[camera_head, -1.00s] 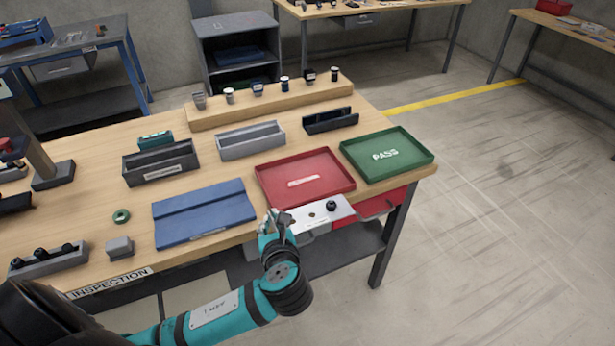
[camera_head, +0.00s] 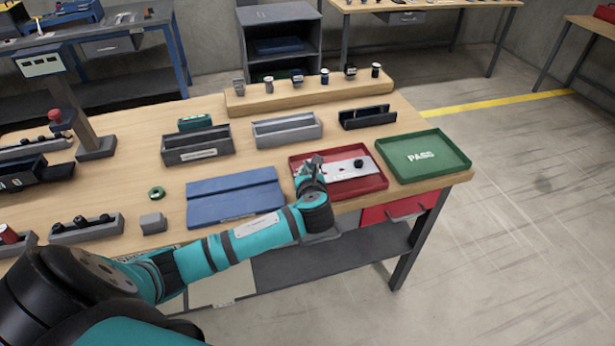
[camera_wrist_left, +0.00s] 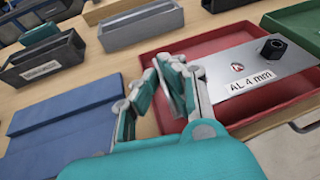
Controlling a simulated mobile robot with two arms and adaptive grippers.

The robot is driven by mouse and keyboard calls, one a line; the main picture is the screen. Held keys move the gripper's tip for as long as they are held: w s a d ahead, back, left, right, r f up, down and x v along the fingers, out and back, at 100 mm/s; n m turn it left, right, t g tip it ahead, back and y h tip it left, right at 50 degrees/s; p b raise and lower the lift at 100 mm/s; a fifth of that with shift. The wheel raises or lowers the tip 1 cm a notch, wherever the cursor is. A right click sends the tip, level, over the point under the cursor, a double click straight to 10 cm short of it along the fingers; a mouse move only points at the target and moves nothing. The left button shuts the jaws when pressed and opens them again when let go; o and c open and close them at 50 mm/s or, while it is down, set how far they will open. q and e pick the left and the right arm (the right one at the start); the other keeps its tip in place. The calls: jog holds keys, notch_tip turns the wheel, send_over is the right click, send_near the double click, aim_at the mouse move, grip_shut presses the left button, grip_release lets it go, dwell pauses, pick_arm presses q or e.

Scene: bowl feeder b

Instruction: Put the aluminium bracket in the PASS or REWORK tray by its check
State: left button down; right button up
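The aluminium bracket (camera_head: 345,168) is a pale flat plate with a black nut-like piece, a hole and a label reading "AL 4 mm", clear in the left wrist view (camera_wrist_left: 255,75). It is over the red tray (camera_head: 375,184), at or just above its floor; I cannot tell if it touches. My left gripper (camera_head: 313,164) is at the bracket's left end, its fingers closed on what looks like an upright edge there; the fingers (camera_wrist_left: 172,85) partly hide it. The green PASS tray (camera_head: 440,172) is empty, right of the red one. My right gripper is out of view.
A blue mat (camera_head: 235,196) lies left of the red tray. A dark bin (camera_head: 197,148), a grey bin (camera_head: 287,131) and a black holder (camera_head: 367,117) stand behind. A wooden riser (camera_head: 310,94) carries several small parts. A grey block (camera_head: 152,222) stands at front left.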

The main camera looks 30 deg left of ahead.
pick_arm(q)
jog(key=shift+w+a, duration=0.15)
jog(key=shift+w, duration=0.1)
jog(key=shift+f, duration=2.35)
jog(key=c, duration=1.5)
grip_release()
jog(key=shift+r, duration=0.3)
jog(key=v, duration=1.2)
jog(key=shift+r, duration=0.35)
